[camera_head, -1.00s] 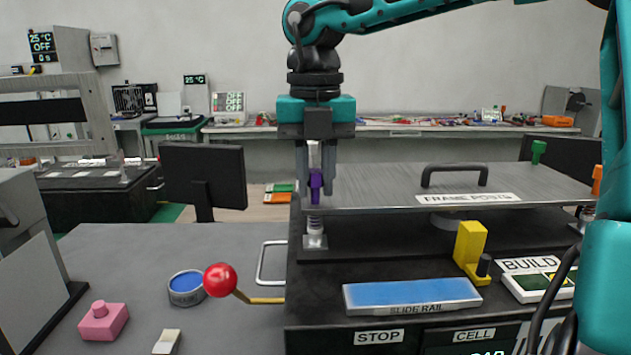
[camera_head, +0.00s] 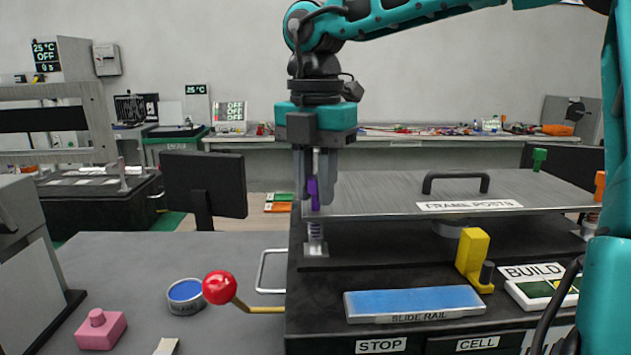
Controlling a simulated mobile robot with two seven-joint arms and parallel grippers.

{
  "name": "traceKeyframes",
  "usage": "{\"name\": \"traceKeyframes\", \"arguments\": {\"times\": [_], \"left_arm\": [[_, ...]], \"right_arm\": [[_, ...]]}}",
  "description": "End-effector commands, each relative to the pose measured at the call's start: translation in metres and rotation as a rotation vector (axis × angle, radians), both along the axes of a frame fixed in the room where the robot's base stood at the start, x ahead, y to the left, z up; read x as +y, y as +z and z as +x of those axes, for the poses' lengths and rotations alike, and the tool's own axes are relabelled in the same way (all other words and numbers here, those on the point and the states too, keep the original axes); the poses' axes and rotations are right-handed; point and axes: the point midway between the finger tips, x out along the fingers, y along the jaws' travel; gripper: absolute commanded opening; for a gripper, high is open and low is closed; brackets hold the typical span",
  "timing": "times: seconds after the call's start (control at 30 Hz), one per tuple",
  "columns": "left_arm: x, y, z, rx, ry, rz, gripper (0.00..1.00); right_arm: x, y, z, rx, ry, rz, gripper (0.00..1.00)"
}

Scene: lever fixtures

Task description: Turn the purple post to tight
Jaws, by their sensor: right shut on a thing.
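The purple post (camera_head: 313,194) stands at the front left corner of the grey metal plate (camera_head: 385,187), above a spring and a small metal foot (camera_head: 315,243). My right gripper (camera_head: 314,197) points straight down over it and is shut on the post, with one finger on each side. The fingers partly hide the post, and I cannot read any tight mark. The plate carries a "FRAME POSTS" label and a dark handle (camera_head: 455,181). My left gripper is not in view.
A green post (camera_head: 539,158) and an orange post (camera_head: 599,184) stand at the plate's right side. In front are a yellow block (camera_head: 473,256), a blue slide rail (camera_head: 414,302) and a red ball lever (camera_head: 219,287). A dark monitor (camera_head: 204,184) stands left of my gripper.

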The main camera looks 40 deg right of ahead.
Motion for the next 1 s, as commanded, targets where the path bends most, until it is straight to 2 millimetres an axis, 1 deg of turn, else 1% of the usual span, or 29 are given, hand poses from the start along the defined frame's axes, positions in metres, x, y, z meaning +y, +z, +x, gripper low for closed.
{"name": "traceKeyframes", "arguments": {"times": [0.37, 0.4, 0.63, 0.67, 0.87, 1.0], "left_arm": [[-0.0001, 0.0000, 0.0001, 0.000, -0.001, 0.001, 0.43], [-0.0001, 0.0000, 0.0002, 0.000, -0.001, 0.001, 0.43], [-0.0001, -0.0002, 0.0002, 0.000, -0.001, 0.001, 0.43], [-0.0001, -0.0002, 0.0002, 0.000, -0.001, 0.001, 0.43], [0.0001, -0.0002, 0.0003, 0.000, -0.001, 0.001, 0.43], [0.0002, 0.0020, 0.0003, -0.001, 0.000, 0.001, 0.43]], "right_arm": [[-0.0007, 0.0013, 0.0008, -0.005, -0.008, -0.002, 0.00], [-0.0008, 0.0013, 0.0008, -0.005, -0.008, -0.002, 0.26], [-0.0004, 0.0007, 0.0004, -0.003, -0.006, -0.001, 0.48], [-0.0004, 0.0006, 0.0004, -0.003, -0.006, -0.001, 0.50], [-0.0003, 0.0005, 0.0002, -0.001, -0.005, -0.001, 0.50], [-0.0002, 0.0089, 0.0007, -0.003, -0.005, 0.000, 0.50]]}}
